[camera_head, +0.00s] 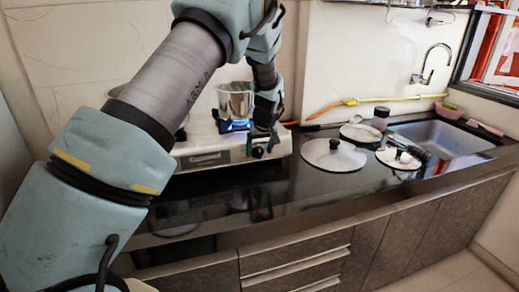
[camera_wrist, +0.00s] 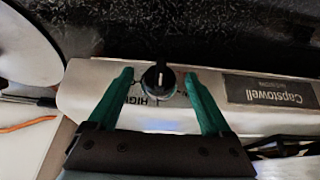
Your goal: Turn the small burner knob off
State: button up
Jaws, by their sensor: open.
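The small burner knob (camera_wrist: 158,78) is a round black knob with a pale pointer line, on the front panel of the stove (camera_wrist: 240,112). In the wrist view it lies between the tips of my gripper (camera_wrist: 159,82), whose two green fingers are open on either side and apart from it. In the head view my gripper (camera_head: 262,140) is at the right part of the stove front (camera_head: 225,156), and the knob there is partly hidden by the fingers. A steel pot (camera_head: 235,100) stands on the right burner, with a blue flame (camera_head: 233,126) under it.
A large pot lid (camera_head: 334,156) lies on the black counter (camera_head: 270,190) right of the stove. A smaller lid (camera_head: 399,157), a dark jar (camera_head: 380,118) and a sink (camera_head: 440,138) are further right. An orange hose (camera_head: 325,109) runs behind. The counter before the stove is clear.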

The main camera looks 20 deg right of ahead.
grip_shut()
dwell(0.6)
jog(key=shift+d, duration=0.1)
jog(key=m+y, duration=0.1)
jog(key=y+b, duration=0.1)
jog(key=y, duration=0.1)
jog(key=shift+s+d+f+m+t, duration=0.1)
jog(key=shift+d+f+m+t, duration=0.1)
jog(key=shift+d+m+t, duration=0.2)
jog(key=y+b, duration=0.1)
jog(key=m+t+y+b, duration=0.1)
jog(key=y, duration=0.1)
jog(key=m+y+b, duration=0.1)
jog(key=shift+s+d+f+y, duration=0.1)
jog(key=shift+d+f+y, duration=0.2)
jog(key=shift+f+y, duration=0.1)
jog(key=m+t+y+b, duration=0.1)
jog(key=b, duration=0.1)
jog(key=m+t+y+b, duration=0.1)
jog(key=m+y+b, duration=0.1)
jog(key=shift+s+d+f+t+y+b, duration=0.1)
jog(key=shift+d+f+t+y+b, duration=0.05)
jog(key=shift+f+t+y+b, duration=0.2)
jog(key=shift+f+m+t+y+b, duration=0.1)
jog(key=shift+m+t+y+b, duration=0.85)
jog(key=shift+b, duration=0.3)
